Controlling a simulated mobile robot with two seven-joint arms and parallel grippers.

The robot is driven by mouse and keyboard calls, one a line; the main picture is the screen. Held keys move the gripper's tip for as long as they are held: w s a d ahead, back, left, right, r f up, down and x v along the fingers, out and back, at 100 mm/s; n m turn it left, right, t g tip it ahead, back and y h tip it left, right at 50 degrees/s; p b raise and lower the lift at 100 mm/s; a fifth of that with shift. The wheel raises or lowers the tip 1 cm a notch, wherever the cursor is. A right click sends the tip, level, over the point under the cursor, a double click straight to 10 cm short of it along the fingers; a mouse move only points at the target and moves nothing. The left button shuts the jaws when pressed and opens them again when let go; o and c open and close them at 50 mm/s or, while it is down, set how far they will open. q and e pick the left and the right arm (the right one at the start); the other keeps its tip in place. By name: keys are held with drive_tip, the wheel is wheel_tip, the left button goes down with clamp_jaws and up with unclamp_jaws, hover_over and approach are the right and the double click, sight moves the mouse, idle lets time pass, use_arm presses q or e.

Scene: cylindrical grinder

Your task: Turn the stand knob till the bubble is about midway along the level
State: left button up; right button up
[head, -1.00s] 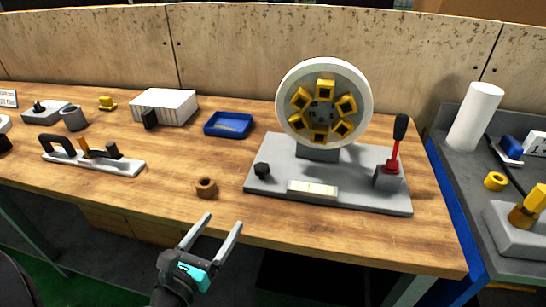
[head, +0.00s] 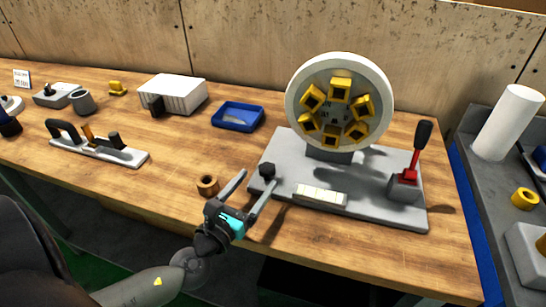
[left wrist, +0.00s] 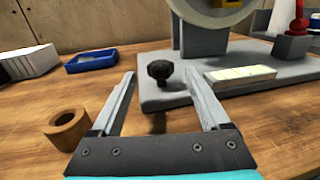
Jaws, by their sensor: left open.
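The stand is a grey base plate (head: 375,207) carrying a round white wheel with yellow blocks (head: 340,103). The black stand knob (head: 267,171) is at the plate's left front corner; it also shows in the left wrist view (left wrist: 160,71). The level (head: 320,194) is a pale bar lying along the plate's front edge, also seen in the left wrist view (left wrist: 240,76); its bubble is too small to make out. My left gripper (head: 258,177) is open and empty, its fingers pointing toward the knob. In the left wrist view the knob appears between the fingertips, beyond them. My right gripper is not in view.
A brown ring (head: 207,185) stands on the table close to my left gripper. A red lever with a black grip (head: 414,160) stands at the plate's right. A blue tray (head: 238,117) and a white finned block (head: 173,95) are farther back.

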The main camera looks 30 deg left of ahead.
sight(263, 172)
use_arm(q)
drive_tip(key=w, duration=0.7)
drive_tip(key=shift+w+a+p, duration=0.1)
drive_tip(key=shift+a+p, duration=0.15)
drive_tip(key=shift+p, duration=0.05)
drive_tip(key=shift+w, duration=1)
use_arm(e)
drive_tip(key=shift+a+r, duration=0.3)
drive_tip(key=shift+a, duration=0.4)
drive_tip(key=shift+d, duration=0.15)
use_arm(q)
drive_tip(key=shift+c, duration=1.3)
clamp_jaws()
drive_tip(key=shift+a+r+n+g+y+p, duration=0.1)
drive_tip(key=shift+a+n+g+y+p, duration=0.05)
drive_tip(key=shift+n+y+p, duration=0.55)
drive_tip(key=shift+a+r+n+g+y+p, duration=0.15)
drive_tip(key=shift+n+y+p, duration=0.3)
drive_tip(key=shift+y, duration=0.45)
drive_tip(key=shift+a+f+n+g+y+p, duration=0.15)
drive_tip(key=shift+n+g+y+p, duration=0.4)
drive_tip(key=shift+y, duration=0.65)
drive_tip(key=shift+s+a+n+g+y, duration=0.15)
drive_tip(key=shift+a+n+g+y, duration=0.1)
drive_tip(key=shift+n+y, duration=0.5)
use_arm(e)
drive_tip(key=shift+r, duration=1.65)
